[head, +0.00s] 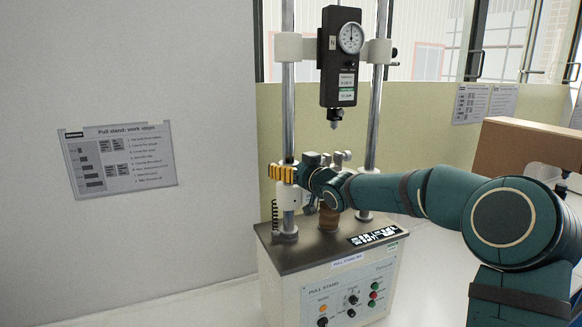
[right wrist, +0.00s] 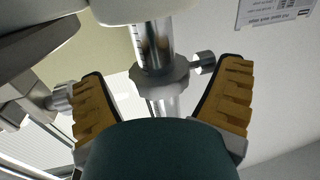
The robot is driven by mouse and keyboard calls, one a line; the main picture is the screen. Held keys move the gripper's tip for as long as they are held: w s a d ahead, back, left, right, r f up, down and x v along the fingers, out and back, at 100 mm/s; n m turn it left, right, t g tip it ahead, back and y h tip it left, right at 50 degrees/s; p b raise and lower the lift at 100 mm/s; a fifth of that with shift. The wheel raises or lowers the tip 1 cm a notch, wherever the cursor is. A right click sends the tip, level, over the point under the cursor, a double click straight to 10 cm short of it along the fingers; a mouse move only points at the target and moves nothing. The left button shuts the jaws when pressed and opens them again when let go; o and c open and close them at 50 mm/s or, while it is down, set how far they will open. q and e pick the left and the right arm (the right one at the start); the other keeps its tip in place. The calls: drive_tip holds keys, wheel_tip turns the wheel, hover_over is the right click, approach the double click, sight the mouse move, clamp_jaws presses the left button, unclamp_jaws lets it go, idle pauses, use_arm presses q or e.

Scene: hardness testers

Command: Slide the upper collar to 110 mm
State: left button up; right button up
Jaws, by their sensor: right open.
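In the right wrist view, a grey ring-shaped collar (right wrist: 158,77) with a side knob (right wrist: 203,62) sits around a shiny post (right wrist: 153,42) with scale marks. My right gripper (right wrist: 166,88) is open, its yellow fingers on either side of the collar with visible gaps; I see no contact. In the head view, my right gripper (head: 282,173) is at the left post (head: 288,110) of the pull stand, low down, above a white block (head: 288,198). The fingers mostly hide the collar there. The scale reading is too small to read. My left gripper is not in view.
A dial gauge (head: 350,38) on a dark force unit (head: 338,82) hangs between the posts, above my right gripper. The stand's base (head: 322,250) carries a control panel (head: 352,300). A coiled black cord (head: 275,216) hangs left of the post.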

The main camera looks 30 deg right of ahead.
drive_tip(key=shift+c, duration=0.2)
drive_tip(key=shift+s+r, duration=0.1)
drive_tip(key=shift+s, duration=0.1)
drive_tip(key=c, duration=1.2)
drive_tip(key=shift+d, duration=0.1)
drive_tip(key=shift+c, duration=0.4)
